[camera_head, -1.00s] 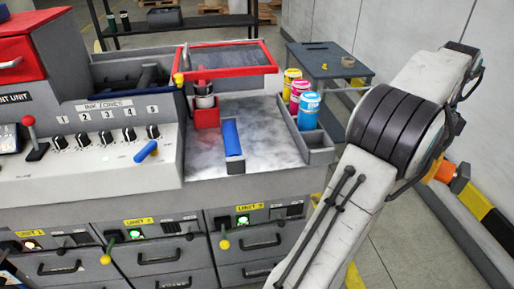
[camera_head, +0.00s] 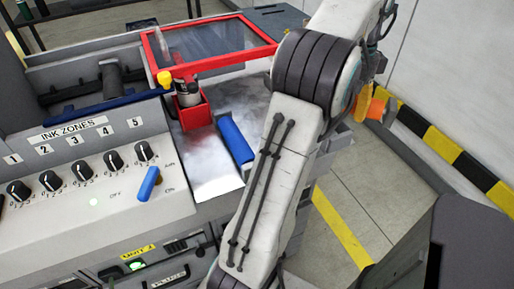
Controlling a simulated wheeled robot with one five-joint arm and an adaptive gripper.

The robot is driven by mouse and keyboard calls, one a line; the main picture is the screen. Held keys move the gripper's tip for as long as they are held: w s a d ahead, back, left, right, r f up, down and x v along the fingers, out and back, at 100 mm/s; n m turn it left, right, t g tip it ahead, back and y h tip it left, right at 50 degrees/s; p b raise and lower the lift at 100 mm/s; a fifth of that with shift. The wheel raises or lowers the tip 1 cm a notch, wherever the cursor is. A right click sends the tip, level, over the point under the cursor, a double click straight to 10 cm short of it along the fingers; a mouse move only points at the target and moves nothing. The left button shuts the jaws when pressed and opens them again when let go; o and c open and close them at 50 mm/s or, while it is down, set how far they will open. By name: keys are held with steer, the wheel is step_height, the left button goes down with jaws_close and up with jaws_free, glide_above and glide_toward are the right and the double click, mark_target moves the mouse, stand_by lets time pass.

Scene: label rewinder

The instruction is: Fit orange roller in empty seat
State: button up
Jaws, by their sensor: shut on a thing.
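An orange piece (camera_head: 377,108), apparently the orange roller, shows at the far end of my arm, just right of the dark banded joint. My gripper (camera_head: 388,107) is mostly hidden behind the arm; a small dark part shows beside the orange piece, and it is shut on it. Both are right of the machine, above the floor. On the machine, a dark roller (camera_head: 110,84) lies in an open grey trough with a blue front edge (camera_head: 110,105). I cannot tell which seat is empty.
A red-framed clear cover (camera_head: 212,62), a red holder (camera_head: 196,117) with a dark cylinder, and a blue bar (camera_head: 234,139) stand on the worktop. A control panel with several knobs (camera_head: 112,162) fronts the machine. Open floor (camera_head: 345,190) and a yellow-black wall stripe (camera_head: 445,148) lie right.

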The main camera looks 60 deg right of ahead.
steer(key=w+a+f, duration=0.2)
steer(key=a, duration=0.1)
steer(key=w+a+f, duration=0.2)
steer(key=a, duration=0.1)
steer(key=w+a+f, duration=0.2)
steer(key=a, duration=0.1)
steer(key=shift+w+a+f+b, duration=0.15)
steer(key=shift+w+f+b, duration=0.15)
steer(key=shift+w+f, duration=0.1)
steer(key=shift+f, duration=2.05)
steer(key=shift+f+b, duration=0.15)
steer(key=shift+b, duration=0.2)
steer(key=o, duration=1.3)
steer(key=shift+a, duration=0.1)
